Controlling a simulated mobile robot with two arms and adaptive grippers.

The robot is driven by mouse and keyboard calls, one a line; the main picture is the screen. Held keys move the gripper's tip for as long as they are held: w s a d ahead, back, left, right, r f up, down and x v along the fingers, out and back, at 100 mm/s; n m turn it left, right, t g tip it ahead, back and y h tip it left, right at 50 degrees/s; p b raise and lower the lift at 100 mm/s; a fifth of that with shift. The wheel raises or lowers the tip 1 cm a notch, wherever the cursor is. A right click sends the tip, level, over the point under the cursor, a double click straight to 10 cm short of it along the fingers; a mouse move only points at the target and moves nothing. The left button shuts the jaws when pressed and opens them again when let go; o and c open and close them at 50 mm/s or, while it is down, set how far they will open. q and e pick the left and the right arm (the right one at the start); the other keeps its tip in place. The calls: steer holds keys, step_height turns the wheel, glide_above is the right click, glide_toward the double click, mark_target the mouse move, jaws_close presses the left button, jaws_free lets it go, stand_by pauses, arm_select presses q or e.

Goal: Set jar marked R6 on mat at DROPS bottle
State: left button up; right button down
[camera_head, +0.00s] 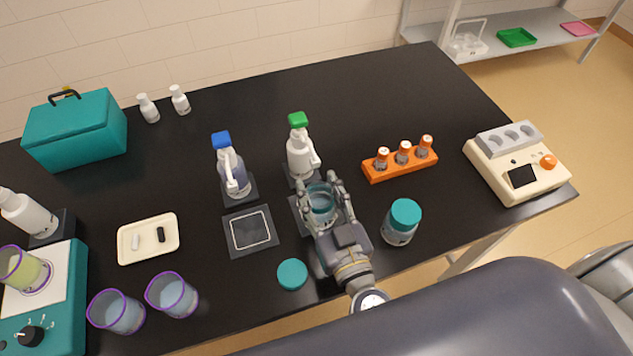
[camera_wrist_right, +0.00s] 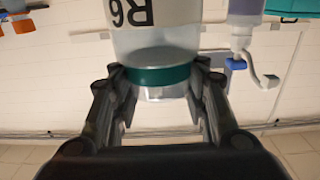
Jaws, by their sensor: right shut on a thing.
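The jar marked R6 (camera_head: 321,204) is clear with a teal band and no lid showing; its label reads upside down in the right wrist view (camera_wrist_right: 158,22). My right gripper (camera_head: 322,190) is shut around it. The jar is at the mat (camera_head: 298,212) before the green-capped bottle (camera_head: 300,155); whether it touches the mat is hidden. A blue-capped bottle (camera_head: 231,170) stands left with its own empty mat (camera_head: 236,247). I cannot read which bottle is DROPS. A teal lid (camera_head: 292,274) lies near the table's front. My left gripper is not in view.
A teal-lidded jar (camera_head: 402,222) stands right of my gripper. An orange rack (camera_head: 400,164) of vials is behind it, and a cream device (camera_head: 517,170) is at the right. Two purple-rimmed beakers (camera_head: 171,295) and a tray (camera_head: 148,239) are at left.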

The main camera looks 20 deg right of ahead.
mark_target(318, 191)
steer(key=w, duration=0.4)
steer(key=shift+d+f, duration=0.15)
steer(key=shift+d, duration=0.25)
steer(key=shift+f, duration=0.2)
step_height(318, 191, down, 2)
steer(key=shift+f, duration=0.1)
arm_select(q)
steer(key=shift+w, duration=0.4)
arm_select(e)
steer(key=shift+f, duration=0.5)
steer(key=c, duration=0.9)
jaws_free()
steer(key=shift+f, duration=0.1)
steer(key=s+b, duration=0.2)
steer(key=s, duration=0.9)
steer(key=shift+d, duration=0.15)
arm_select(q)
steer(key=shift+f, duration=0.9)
arm_select(e)
steer(key=shift+s, duration=0.55)
